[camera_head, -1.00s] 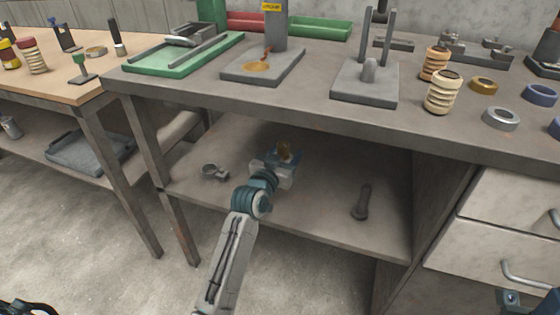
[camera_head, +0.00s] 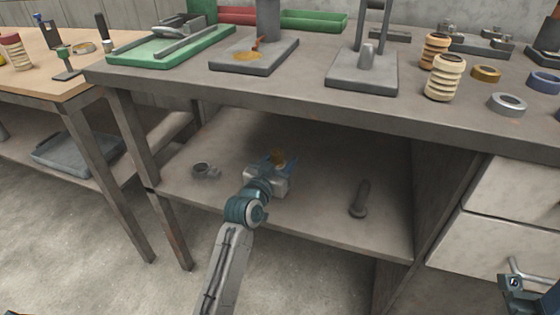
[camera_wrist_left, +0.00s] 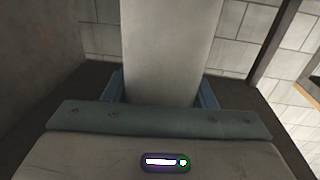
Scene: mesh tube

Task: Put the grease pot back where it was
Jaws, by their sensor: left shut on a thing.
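My left gripper (camera_head: 279,161) reaches in over the lower shelf under the grey bench. In the left wrist view a pale, smooth upright body (camera_wrist_left: 168,50) fills the space between the blue fingers. I cannot tell whether its base touches the lower shelf (camera_head: 310,205). A blue part of my right arm (camera_head: 528,296) shows at the lower right corner, by a drawer; its fingers are not clear.
A grey ring clamp (camera_head: 206,171) lies left of the gripper on the shelf and a grey bolt-like part (camera_head: 360,198) lies right. The bench top (camera_head: 290,92) is above, its leg (camera_head: 130,135) at left. A flat stand (camera_head: 253,55) on top bears an orange-brown patch.

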